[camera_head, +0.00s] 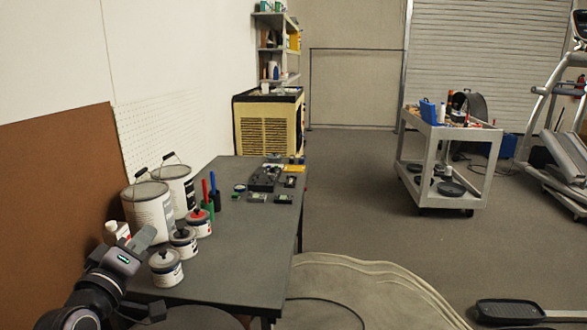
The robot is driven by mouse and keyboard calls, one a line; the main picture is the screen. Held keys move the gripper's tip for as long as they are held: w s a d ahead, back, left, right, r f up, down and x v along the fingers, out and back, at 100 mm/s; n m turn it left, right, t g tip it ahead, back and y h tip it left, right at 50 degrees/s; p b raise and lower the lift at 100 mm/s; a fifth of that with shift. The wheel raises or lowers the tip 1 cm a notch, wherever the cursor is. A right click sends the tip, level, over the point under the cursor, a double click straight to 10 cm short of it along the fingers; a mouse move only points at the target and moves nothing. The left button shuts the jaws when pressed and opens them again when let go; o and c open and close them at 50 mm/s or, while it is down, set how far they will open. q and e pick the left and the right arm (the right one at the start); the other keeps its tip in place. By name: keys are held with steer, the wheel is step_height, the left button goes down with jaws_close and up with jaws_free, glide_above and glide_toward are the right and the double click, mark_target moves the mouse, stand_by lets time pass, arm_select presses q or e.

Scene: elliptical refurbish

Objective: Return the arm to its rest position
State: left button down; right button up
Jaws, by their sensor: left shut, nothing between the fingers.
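My left arm comes in from the lower left, dark grey with a small green light on it. My left gripper (146,235) is shut and empty. It shows in front of the large paint cans (148,212) at the near left of the dark table (240,235). I cannot tell whether it touches anything there. A small can (165,268) stands just to the right of it. My right gripper is out of view.
More small cans (184,240) and red and green bottles stand on the table. Dark electronic parts (264,178) lie at its far end.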

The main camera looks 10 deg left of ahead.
arm_select(q)
steer(key=s+d+f+m+g+h, duration=0.2)
steer(key=s+d+f+m+g, duration=0.35)
steer(key=s+f, duration=0.4)
steer(key=s+d+f+m+g+h, duration=0.1)
steer(key=s+d+f+m+g, duration=0.45)
steer(key=f, duration=0.65)
steer(key=s+d+f+m+g, duration=0.3)
steer(key=s+f+g, duration=0.1)
steer(key=s, duration=0.8)
steer(key=w+d+f+t+h+p, duration=0.1)
steer(key=w+d+f+t+p, duration=0.2)
steer(key=w+f+t, duration=0.3)
steer(key=shift+w+f+t+h, duration=0.25)
steer(key=shift+w+t+h, duration=0.15)
steer(key=shift+w, duration=0.1)
steer(key=shift+d, duration=0.1)
